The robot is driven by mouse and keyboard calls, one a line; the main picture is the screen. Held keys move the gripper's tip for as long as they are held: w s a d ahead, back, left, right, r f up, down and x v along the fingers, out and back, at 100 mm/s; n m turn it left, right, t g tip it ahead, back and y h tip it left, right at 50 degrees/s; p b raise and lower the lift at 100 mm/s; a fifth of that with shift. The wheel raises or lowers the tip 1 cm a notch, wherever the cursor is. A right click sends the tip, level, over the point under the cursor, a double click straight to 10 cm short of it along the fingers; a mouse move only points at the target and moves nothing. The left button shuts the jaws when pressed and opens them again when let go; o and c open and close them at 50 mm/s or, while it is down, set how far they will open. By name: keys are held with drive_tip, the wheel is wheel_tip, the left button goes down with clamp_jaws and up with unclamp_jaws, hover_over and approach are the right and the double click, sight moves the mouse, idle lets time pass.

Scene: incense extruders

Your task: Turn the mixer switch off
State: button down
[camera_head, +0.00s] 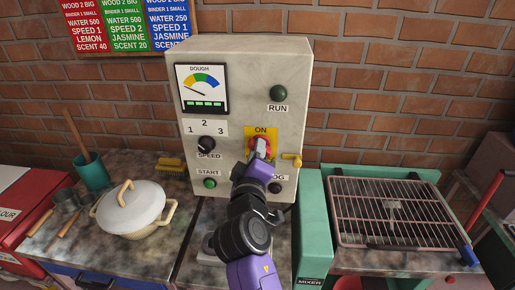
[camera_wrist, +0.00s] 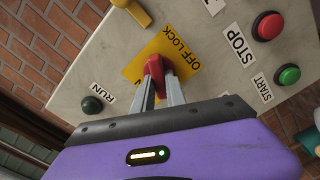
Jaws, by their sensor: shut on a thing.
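The mixer control box (camera_head: 290,70) stands upright against the brick wall. Its red switch (camera_head: 264,145) sits on a yellow plate (camera_head: 249,132), under the word ON. In the wrist view the red switch (camera_wrist: 155,68) is between my fingertips, on the yellow plate (camera_wrist: 183,62) marked OFF and LOCK. My gripper (camera_head: 261,153) is shut on the red switch; it also shows in the wrist view (camera_wrist: 161,82). My gripper and arm hide the lower part of the plate in the head view. The switch's exact angle is hard to tell.
A speed knob (camera_head: 206,143), green START button (camera_head: 210,183) and dark RUN lamp (camera_head: 279,93) are on the panel. A yellow lever (camera_head: 292,158) sticks out right of the switch. A lidded pot (camera_head: 130,207) stands left, a wire rack (camera_head: 390,212) right.

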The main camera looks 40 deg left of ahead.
drive_tip(key=n+p, duration=0.2)
drive_tip(key=n, duration=0.4)
drive_tip(key=shift+a+f, duration=0.1)
drive_tip(key=shift+f, duration=0.05)
drive_tip(key=shift+s+f, duration=0.1)
idle(0.4)
drive_tip(key=c, duration=1.4)
unclamp_jaws()
drive_tip(key=shift+o, duration=0.2)
drive_tip(key=v, duration=0.7)
drive_tip(key=shift+s+d+b, duration=0.25)
drive_tip(key=shift+s+b, duration=0.05)
drive_tip(key=shift+b, duration=0.05)
